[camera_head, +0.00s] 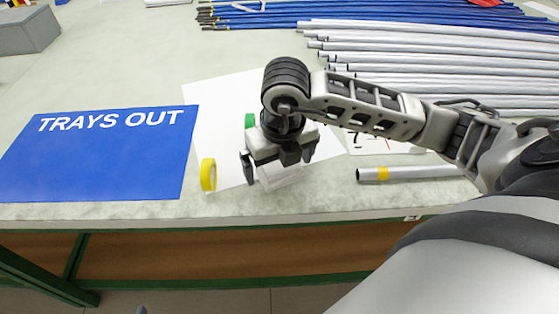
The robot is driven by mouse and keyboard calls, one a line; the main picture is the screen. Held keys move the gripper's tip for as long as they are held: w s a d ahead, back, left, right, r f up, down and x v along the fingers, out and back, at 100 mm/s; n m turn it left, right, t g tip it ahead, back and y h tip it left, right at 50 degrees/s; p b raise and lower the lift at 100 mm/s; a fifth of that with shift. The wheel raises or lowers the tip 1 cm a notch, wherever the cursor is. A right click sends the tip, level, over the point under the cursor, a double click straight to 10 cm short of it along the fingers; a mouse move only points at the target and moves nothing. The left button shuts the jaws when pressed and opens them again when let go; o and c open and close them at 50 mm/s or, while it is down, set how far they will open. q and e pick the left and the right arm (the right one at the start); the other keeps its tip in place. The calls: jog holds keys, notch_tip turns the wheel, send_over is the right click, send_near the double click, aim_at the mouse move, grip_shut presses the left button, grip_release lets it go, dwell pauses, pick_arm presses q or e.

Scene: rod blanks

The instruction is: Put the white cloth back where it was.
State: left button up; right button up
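My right gripper (279,163) is over the front part of the table, pointing down, its two dark fingers wide apart. A small white piece, which looks like the folded white cloth (283,178), lies just below and between the fingers, partly hidden by the gripper. I cannot tell whether it touches the table or a finger. A large white sheet (215,125) lies flat under and behind the gripper. A small grey tip at the bottom edge may be my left gripper (141,310); its fingers do not show.
A yellow tape roll (208,174) stands left of the gripper and a green one (249,121) is behind it. A blue TRAYS OUT mat (100,165) lies left. A grey tube with a yellow band (410,173) lies right. Grey tubes (430,60) and blue rods (270,18) fill the back right.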

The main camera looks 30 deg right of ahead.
aim_at(282, 171)
jog(key=shift+r+p, duration=0.35)
pick_arm(q)
jog(key=shift+a+r+p, duration=0.15)
jog(key=shift+r+p, duration=0.35)
jog(key=shift+p, duration=0.15)
pick_arm(e)
notch_tip(282, 171, up, 12)
jog(key=s, duration=0.1)
jog(key=shift+s+a+f, duration=0.2)
jog(key=shift+s+a, duration=0.05)
jog(key=shift+s, duration=0.1)
